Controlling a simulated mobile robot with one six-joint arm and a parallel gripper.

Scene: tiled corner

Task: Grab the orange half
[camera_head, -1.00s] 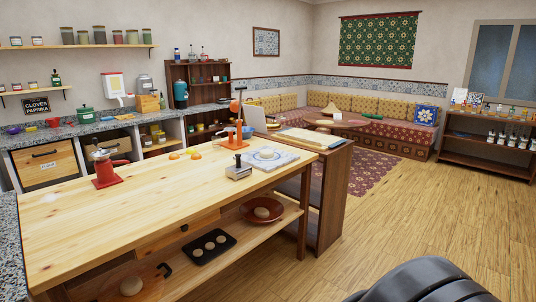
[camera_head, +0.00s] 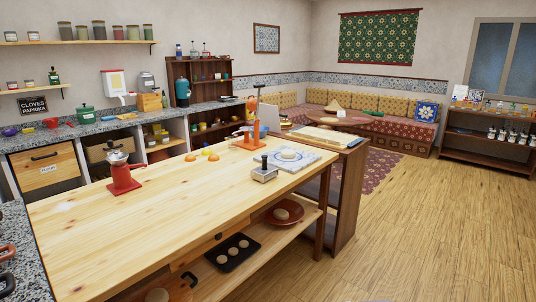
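Small orange pieces lie in a loose cluster on the far part of the long wooden table (camera_head: 150,215). One orange piece (camera_head: 190,157) is at the left, another (camera_head: 206,151) is at the back, and a third (camera_head: 213,157) is at the front right. They are too small to tell clearly which are halves. An orange-red lever press (camera_head: 255,125) stands to their right. My gripper is not in view.
A red device (camera_head: 121,172) stands on the table left of the orange pieces. A small metal box-like item (camera_head: 264,171) and a patterned board (camera_head: 290,156) are at the right end. The near tabletop is mostly clear. Open wooden floor (camera_head: 440,230) lies to the right.

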